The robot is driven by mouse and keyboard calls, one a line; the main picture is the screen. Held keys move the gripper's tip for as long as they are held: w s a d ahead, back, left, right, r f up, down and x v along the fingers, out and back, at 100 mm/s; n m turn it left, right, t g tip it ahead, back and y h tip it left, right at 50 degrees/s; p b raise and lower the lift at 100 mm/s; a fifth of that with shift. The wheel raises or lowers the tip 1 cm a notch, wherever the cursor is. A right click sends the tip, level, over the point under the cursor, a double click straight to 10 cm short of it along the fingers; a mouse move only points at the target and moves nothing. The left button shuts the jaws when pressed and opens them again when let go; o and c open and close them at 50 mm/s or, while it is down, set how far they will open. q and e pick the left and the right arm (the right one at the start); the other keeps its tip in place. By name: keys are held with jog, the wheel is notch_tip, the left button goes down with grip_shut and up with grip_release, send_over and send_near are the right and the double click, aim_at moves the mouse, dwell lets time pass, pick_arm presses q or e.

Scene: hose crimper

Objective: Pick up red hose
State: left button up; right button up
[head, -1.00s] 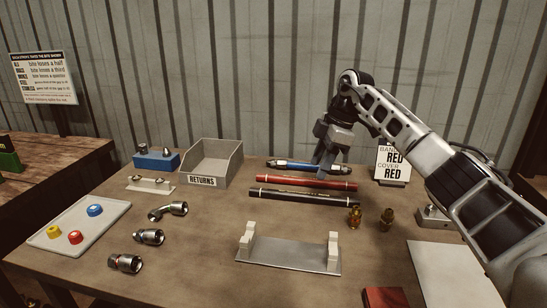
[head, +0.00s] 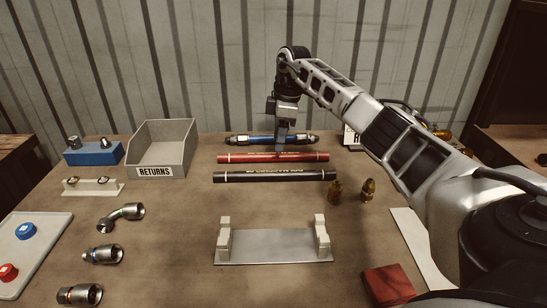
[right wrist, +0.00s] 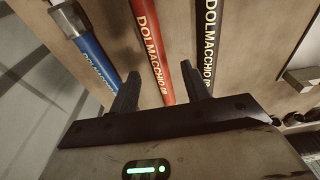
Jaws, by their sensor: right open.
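The red hose (head: 250,158) lies flat on the table, between a blue hose (head: 250,140) behind it and a black hose (head: 250,176) in front. My right gripper (head: 282,150) is over the middle of the red hose, pointing down. In the right wrist view the right gripper (right wrist: 160,82) is open, and the red hose (right wrist: 150,45) runs between its two fingers. The blue hose (right wrist: 95,65) and the black hose (right wrist: 207,40) lie outside the fingers. I cannot tell the exact height of the fingertips above the table. My left gripper is not in view.
A grey RETURNS bin (head: 163,160) stands at the left. A metal cradle (head: 270,248) is in front of the hoses. Brass fittings (head: 368,189) stand at the right, steel fittings (head: 103,254) at the left. A sign is partly hidden behind my right arm.

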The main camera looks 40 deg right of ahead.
aim_at(273, 157)
jog(key=f, duration=0.3)
jog(key=w+f, duration=0.1)
jog(key=f, duration=0.1)
jog(key=shift+a, duration=0.4)
jog(key=shift+c, duration=0.4)
grip_shut()
jog(key=shift+r, duration=0.1)
